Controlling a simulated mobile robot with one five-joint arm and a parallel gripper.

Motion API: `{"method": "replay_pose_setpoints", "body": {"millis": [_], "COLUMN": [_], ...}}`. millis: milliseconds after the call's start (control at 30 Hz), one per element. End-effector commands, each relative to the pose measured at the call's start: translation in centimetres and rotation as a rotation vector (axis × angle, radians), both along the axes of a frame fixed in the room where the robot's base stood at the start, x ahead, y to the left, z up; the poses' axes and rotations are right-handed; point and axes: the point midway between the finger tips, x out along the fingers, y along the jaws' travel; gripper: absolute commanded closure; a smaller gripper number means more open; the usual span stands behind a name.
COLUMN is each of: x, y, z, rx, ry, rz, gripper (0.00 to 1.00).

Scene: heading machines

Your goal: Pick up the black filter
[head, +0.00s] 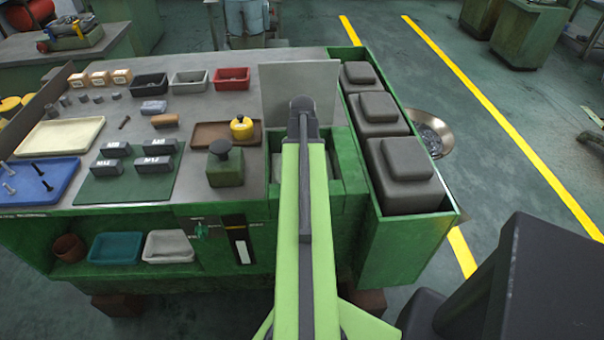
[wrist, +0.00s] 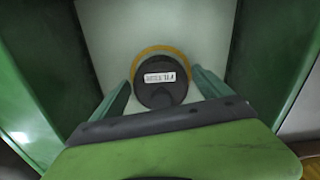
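The black filter (wrist: 158,97) shows in the wrist view as a round dark cap with a white label. A yellow-orange ring (wrist: 160,50) shows around its far edge, on a pale surface. My gripper (wrist: 161,78) has its two green fingers spread, one at each side of the filter. I cannot tell whether the fingertips touch it. In the head view my arm covers the filter and my gripper, over the open green bay of the bench.
Green bay walls (wrist: 275,60) stand close on both sides. A raised grey panel (head: 285,90) stands behind my arm. Grey blocks (head: 400,170) fill the right-hand trough. A green block with a dark knob (head: 225,168) and a yellow knob (head: 241,128) stand left.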

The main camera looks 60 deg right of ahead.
Motion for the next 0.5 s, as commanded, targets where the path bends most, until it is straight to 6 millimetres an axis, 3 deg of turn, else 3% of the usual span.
{"method": "replay_pose_setpoints", "body": {"millis": [67,500], "x": [-0.01,-0.06], "y": [-0.01,-0.04], "z": [0.03,0.03], "rx": [0.000,0.000], "ry": [0.000,0.000], "rz": [0.000,-0.001], "gripper": [0.24,0.80]}}
